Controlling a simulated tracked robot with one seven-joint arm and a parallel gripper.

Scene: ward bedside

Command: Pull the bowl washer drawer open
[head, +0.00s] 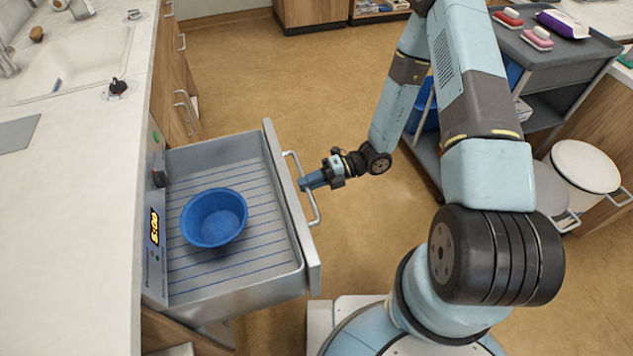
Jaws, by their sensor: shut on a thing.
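The bowl washer drawer (278,190) is a grey metal drawer under the counter at the left, and it stands pulled well out. A blue bowl (214,218) sits upright on its ribbed floor. A bar handle (314,207) runs along the drawer's front. My gripper (304,183) reaches in from the right and is shut on this handle. The fingertips are small in view and partly cover the bar. The washer's panel (155,225) with a lit display is at the drawer's back left.
A white counter (75,220) with a sink (75,55) lies at the left. A grey trolley (545,55) with brushes and a purple-and-white pack stands at the upper right, near white lidded bins (585,165). The brown floor (270,75) is clear beyond the drawer.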

